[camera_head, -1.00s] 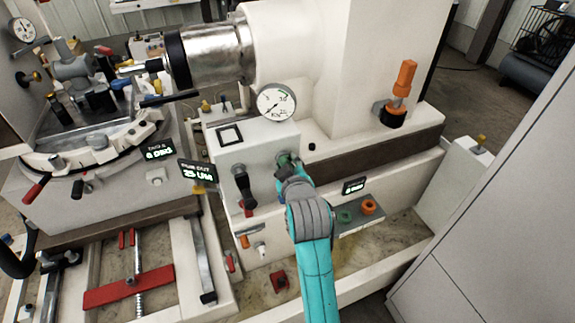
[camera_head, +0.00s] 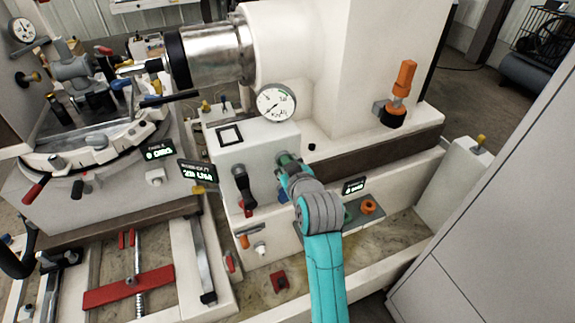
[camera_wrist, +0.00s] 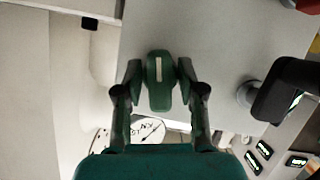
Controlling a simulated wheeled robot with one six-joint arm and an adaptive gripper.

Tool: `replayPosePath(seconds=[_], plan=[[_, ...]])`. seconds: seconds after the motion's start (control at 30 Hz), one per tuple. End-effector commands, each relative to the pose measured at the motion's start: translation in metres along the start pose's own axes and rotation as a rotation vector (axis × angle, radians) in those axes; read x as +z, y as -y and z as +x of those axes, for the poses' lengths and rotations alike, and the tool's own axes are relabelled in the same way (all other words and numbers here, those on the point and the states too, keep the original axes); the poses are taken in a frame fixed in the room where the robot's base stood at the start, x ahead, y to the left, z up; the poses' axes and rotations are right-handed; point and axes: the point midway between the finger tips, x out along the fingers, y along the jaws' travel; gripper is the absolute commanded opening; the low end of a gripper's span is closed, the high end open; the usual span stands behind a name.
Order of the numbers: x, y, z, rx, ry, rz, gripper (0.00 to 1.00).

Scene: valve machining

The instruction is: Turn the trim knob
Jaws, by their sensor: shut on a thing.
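The trim knob (camera_wrist: 160,92) is a small green oblong knob with a white mark line, on a pale grey panel face, in the middle of the wrist view. The mark lies nearly straight up and down there. My gripper (camera_wrist: 160,75) has one finger on each side of the knob and is shut on it. In the head view my gripper (camera_head: 288,163) is at the front of the pale control box (camera_head: 264,152), and its fingers and wrist mostly hide the knob.
A round dial gauge (camera_head: 276,103) stands on top of the box. A black lever (camera_head: 243,182) is just left of my gripper. A dark display (camera_head: 197,176) with lit figures is further left. An orange knob (camera_head: 368,206) sits at lower right.

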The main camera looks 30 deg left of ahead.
Motion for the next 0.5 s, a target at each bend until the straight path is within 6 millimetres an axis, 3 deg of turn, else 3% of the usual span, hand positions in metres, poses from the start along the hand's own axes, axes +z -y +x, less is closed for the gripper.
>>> replayPosePath(seconds=[0.07,0.5], plan=[[0.0012,0.0004,0.0001,-0.001,0.003,0.0,0.48],[0.0006,-0.0001,-0.0093,0.001,0.001,-0.001,0.48]])
